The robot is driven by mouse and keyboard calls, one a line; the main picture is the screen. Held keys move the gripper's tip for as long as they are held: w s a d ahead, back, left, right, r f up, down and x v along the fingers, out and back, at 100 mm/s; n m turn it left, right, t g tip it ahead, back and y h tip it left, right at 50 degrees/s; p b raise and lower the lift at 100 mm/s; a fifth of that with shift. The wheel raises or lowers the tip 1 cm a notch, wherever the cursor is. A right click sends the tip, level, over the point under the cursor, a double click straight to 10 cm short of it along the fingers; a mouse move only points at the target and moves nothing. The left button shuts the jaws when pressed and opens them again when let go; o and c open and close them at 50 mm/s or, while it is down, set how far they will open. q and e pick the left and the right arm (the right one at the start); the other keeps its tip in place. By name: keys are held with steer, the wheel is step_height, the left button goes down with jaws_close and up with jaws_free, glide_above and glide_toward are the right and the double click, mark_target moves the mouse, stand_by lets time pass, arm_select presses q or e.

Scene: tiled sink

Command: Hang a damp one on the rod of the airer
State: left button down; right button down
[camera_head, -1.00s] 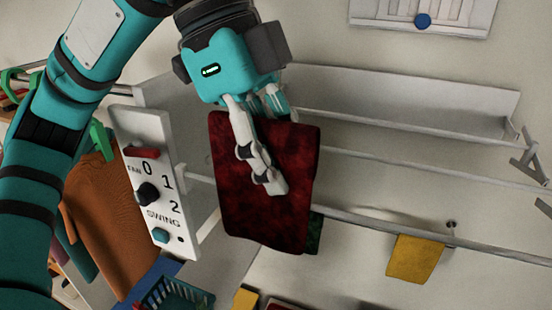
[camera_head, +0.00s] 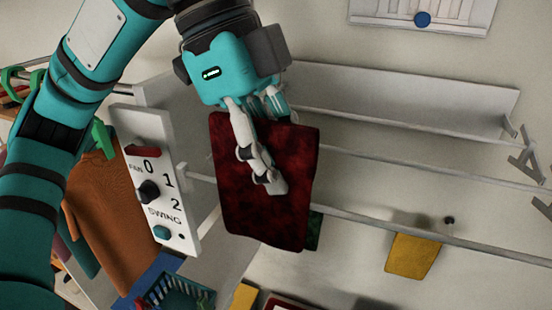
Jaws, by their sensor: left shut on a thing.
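My left gripper (camera_head: 262,150) is shut on a dark red cloth (camera_head: 285,185), which hangs down from its fingers. The cloth hangs in front of the airer's rods, and I cannot tell whether it touches one. A long rod (camera_head: 380,222) of the airer runs from behind the cloth to the right. A yellow cloth (camera_head: 413,257) hangs on this rod. A green cloth (camera_head: 314,232) shows only in part behind the red one. Another rod (camera_head: 430,174) lies higher up. My right gripper is not in view.
A white panel (camera_head: 153,180) with a FAN and SWING dial stands left of the red cloth. Orange garments (camera_head: 115,220) hang behind my left arm. A green basket (camera_head: 178,292) is at the bottom. A shelf (camera_head: 410,100) runs along the wall. The rod between green and yellow cloths looks bare.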

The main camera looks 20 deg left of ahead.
mark_target(275, 219)
arm_select(q)
steer(key=shift+f, duration=0.1)
steer(key=shift+f+b, duration=0.4)
steer(key=shift+f, duration=0.25)
steer(key=shift+f+b, duration=1.5)
steer(key=shift+f, duration=1.8)
steer(key=c, duration=1.2)
jaws_free()
